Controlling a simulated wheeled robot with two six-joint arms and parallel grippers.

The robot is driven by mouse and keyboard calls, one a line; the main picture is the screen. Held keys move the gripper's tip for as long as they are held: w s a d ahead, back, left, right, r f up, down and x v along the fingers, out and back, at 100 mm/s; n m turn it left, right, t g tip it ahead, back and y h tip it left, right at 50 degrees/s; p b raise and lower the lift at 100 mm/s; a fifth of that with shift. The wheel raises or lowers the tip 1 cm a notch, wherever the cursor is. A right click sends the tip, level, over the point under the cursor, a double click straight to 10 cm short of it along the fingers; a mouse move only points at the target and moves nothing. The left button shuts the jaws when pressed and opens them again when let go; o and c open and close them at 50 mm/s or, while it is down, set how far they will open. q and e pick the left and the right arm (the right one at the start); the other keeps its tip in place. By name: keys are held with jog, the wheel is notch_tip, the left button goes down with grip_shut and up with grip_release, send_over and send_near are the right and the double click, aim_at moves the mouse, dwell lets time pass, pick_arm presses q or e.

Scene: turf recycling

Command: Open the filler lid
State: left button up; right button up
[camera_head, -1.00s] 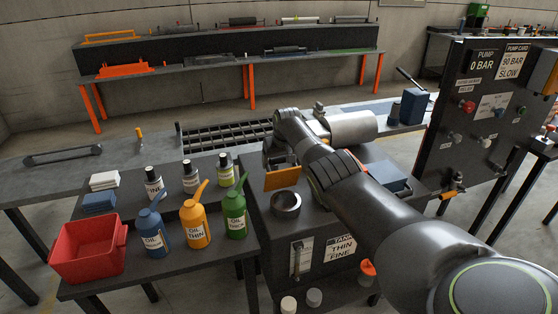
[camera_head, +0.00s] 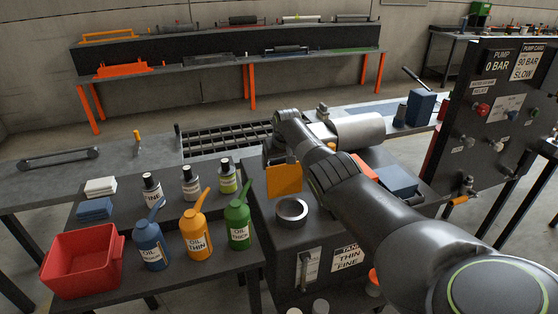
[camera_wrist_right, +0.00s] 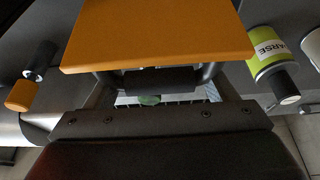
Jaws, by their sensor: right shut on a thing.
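The filler lid (camera_head: 284,180) is an orange plate. It stands raised on edge behind the round open filler neck (camera_head: 291,210) on top of the dark tank (camera_head: 308,252), labelled "TANK THIN FINE". My right gripper (camera_head: 275,156) is at the lid's far side, mostly hidden by the lid and my own wrist. It is shut on the lid. In the right wrist view the orange lid (camera_wrist_right: 158,35) fills the top middle, with a dark bar (camera_wrist_right: 160,80) just below it. My left gripper is in neither view.
Several oil bottles, such as the green one (camera_head: 238,224), and a red bin (camera_head: 82,259) stand on the bench left of the tank. A metal cylinder (camera_head: 358,131) lies behind. The pump panel (camera_head: 492,120) rises at right.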

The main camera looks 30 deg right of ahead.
jog(key=shift+w+f, duration=0.15)
jog(key=shift+w, duration=0.15)
jog(key=o, duration=1.3)
jog(key=shift+w+f, duration=0.1)
jog(key=shift+f, duration=0.05)
jog(key=shift+p+v, duration=0.65)
jog(key=shift+v, duration=0.7)
jog(key=b+v, duration=0.2)
jog(key=v, duration=1.2)
jog(key=shift+r+b, duration=0.35)
